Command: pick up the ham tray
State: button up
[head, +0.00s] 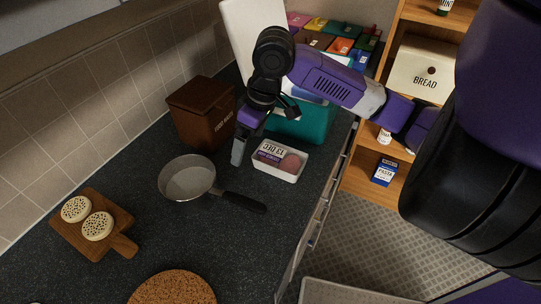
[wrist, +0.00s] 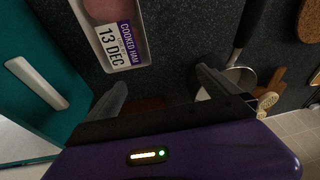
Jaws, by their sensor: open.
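The ham tray (head: 277,173) is a small white tray holding a pink round of ham, with a white and purple label. It sits on the dark counter between the pan and the teal box. In the wrist view the ham tray (wrist: 143,60) is at the top, left of centre, with its label reading COOKED HAM, 13 DEC. My gripper (head: 238,152) points down just left of the tray in the head view, apart from it.
A frying pan (head: 187,180) lies left of the tray, its handle (head: 244,202) pointing toward the right. A wooden board (head: 75,242) with two round crumpet-like pieces is at left. The counter's right edge is close to the tray.

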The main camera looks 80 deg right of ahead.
aim_at(280, 156)
jog(key=s+d+g, duration=0.1)
jog(key=s, duration=0.1)
jog(key=s+d+g, duration=0.1)
jog(key=s, duration=0.2)
jog(key=s+d+g, duration=0.1)
jog(key=s, duration=0.1)
jog(key=shift+s+f+m, duration=0.15)
jog(key=shift+f+m, duration=0.15)
jog(key=shift+f, duration=0.05)
jog(key=shift+s+d+f, duration=0.1)
jog(key=shift+s+f, duration=0.05)
jog(key=shift+f, duration=0.2)
jog(key=shift+d+f+p, duration=0.1)
jog(key=shift+f+p, duration=0.6)
jog(key=shift+f, duration=2.75)
jog(key=c, duration=1.7)
jog(key=shift+c, duration=0.5)
jog(key=shift+r, duration=0.15)
